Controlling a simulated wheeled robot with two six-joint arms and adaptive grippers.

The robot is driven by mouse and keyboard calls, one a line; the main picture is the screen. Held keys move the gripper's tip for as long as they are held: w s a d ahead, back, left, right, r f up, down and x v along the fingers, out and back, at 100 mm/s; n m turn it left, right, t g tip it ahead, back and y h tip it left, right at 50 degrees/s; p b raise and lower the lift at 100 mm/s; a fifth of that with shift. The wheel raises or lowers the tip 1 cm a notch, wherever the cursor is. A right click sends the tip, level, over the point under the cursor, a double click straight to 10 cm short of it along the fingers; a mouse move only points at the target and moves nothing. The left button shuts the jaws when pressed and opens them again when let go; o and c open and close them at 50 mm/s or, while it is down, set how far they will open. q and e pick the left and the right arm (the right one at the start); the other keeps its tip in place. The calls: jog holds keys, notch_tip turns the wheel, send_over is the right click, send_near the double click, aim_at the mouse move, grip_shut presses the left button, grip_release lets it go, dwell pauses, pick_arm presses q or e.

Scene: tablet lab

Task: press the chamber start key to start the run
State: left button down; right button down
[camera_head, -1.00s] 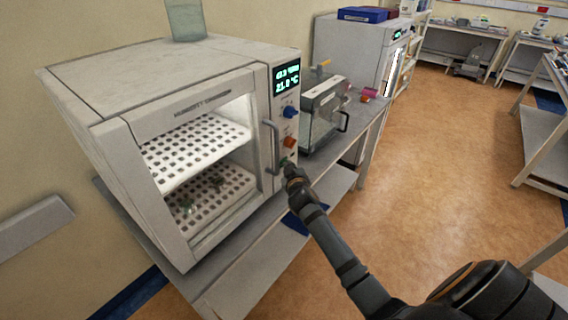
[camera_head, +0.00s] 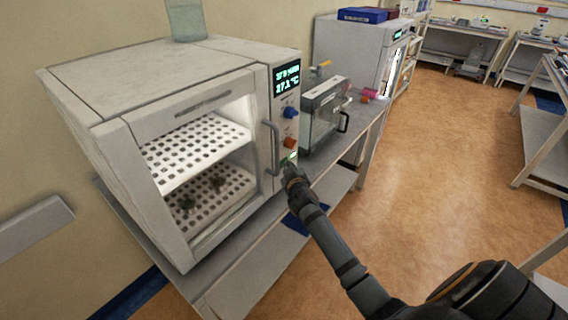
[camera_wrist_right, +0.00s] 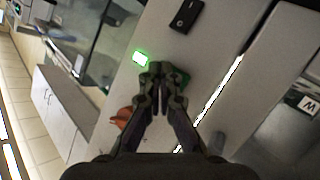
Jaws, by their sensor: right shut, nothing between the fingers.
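The chamber (camera_head: 150,75) is a large pale box on a bench, with a glass door and a control panel at its right. Its display (camera_head: 287,78) shows lit green figures. My right gripper (camera_head: 291,172) is shut and empty, with its fingertips at the lower part of the panel. In the right wrist view, the fingertips (camera_wrist_right: 160,72) overlap a green key (camera_wrist_right: 184,78), which they partly hide. Whether they touch it I cannot tell. My left gripper is not in view.
A smaller glass-fronted device (camera_head: 325,110) stands beside the chamber. Open floor lies at the right.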

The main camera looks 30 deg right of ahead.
jog(key=shift+s+d, duration=0.2)
jog(key=shift+s, duration=0.25)
jog(key=s, duration=0.1)
jog(key=s+d+p, duration=0.1)
jog(key=s, duration=0.1)
jog(key=s+d, duration=0.1)
jog(key=shift+s+p, duration=0.3)
jog(key=shift+p, duration=0.05)
dwell(0.6)
